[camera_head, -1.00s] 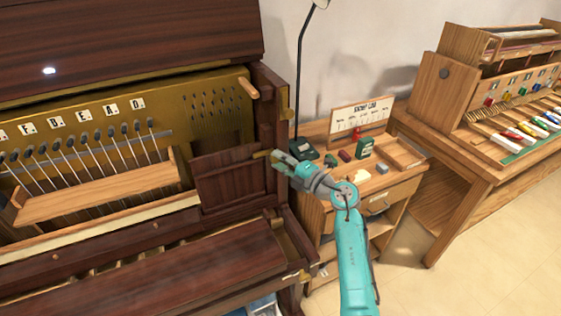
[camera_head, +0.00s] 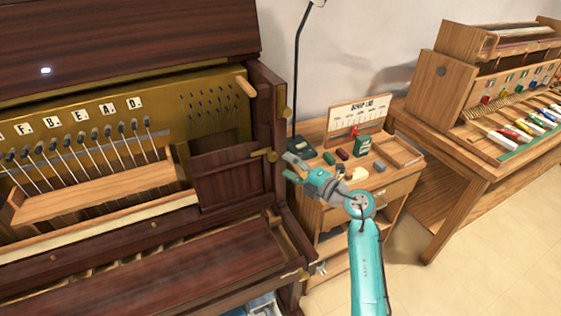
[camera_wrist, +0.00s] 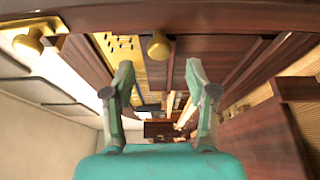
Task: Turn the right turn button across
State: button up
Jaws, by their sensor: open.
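The right turn button (camera_head: 271,156) is a brass knob with a short bar on the piano's right post. Its bar looks roughly level, reaching left over the edge of the dark wooden panel (camera_head: 225,180). In the wrist view the button's knob (camera_wrist: 158,44) lies ahead, between and beyond my fingertips. My gripper (camera_head: 289,168) is just right of and below the button, apart from it. In the wrist view my gripper (camera_wrist: 160,85) has its two fingers spread with nothing between them.
A wooden peg (camera_head: 245,86) juts out above the panel. A side desk (camera_head: 395,182) with small items and a lamp (camera_head: 298,70) stand close at right.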

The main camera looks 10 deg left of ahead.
jog(key=v, duration=0.7)
jog(key=shift+s, duration=0.1)
jog(key=s+d+f+m+t, duration=0.3)
jog(key=s+f+m, duration=0.15)
jog(key=s, duration=0.65)
jog(key=s+d+f+m+t, duration=0.25)
jog(key=s+m+t, duration=0.2)
jog(key=s, duration=0.65)
jog(key=s+d+f+m+h, duration=0.1)
jog(key=s+d+m+h, duration=0.3)
jog(key=s, duration=0.7)
jog(key=s+d+f+m+g+h, duration=0.1)
jog(key=s+d+m+h, duration=0.4)
jog(key=s+m, duration=0.4)
jog(key=s+d+f+m+g+h, duration=0.1)
jog(key=s+d+m+h, duration=0.3)
jog(key=s, duration=0.9)
jog(key=m+h, duration=0.2)
jog(key=m, duration=0.1)
jog(key=shift+s+d, duration=0.3)
jog(key=shift+s, duration=0.05)
jog(key=shift+g, duration=0.25)
